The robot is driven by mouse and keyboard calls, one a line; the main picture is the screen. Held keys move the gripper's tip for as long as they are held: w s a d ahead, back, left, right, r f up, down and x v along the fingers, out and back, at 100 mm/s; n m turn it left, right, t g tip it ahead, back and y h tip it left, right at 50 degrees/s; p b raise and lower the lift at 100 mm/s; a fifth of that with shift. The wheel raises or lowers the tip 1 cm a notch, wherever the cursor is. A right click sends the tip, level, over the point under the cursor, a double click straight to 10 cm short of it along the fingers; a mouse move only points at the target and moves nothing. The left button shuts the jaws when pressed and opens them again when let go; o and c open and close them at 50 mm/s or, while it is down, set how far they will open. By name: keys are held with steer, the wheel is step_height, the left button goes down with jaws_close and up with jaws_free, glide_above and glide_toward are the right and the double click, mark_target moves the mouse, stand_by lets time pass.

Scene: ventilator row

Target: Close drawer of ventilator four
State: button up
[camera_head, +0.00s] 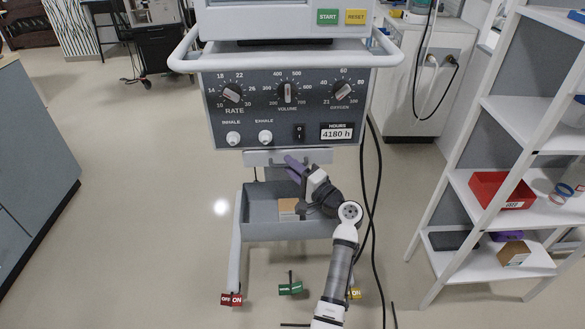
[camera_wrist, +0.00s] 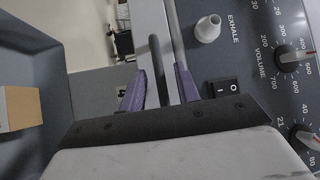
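The ventilator (camera_head: 286,127) stands in the middle of the head view, its control panel facing me. Below the panel hangs a pale grey bar or lip (camera_head: 262,158). Lower down is a grey open-topped bin (camera_head: 262,231) with a brown box (camera_head: 288,209) in it; I cannot tell which part is the drawer. My gripper (camera_head: 296,164) is just under the panel, pointing up and left. In the wrist view its purple fingers (camera_wrist: 160,88) are apart, with a dark grey bar (camera_wrist: 154,62) showing between them; contact is unclear. My wrist hides part of the bin.
Red, green and yellow pedals (camera_head: 290,288) sit at the ventilator's base. A black cable hangs at its right. A white shelf rack (camera_head: 480,190) holding a red bin (camera_head: 500,189) stands at the right, a grey cabinet (camera_head: 38,160) at the left. The floor between cabinet and ventilator is clear.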

steer(key=b+v, duration=0.2)
steer(key=v, duration=1.1)
steer(key=shift+s+d, duration=0.3)
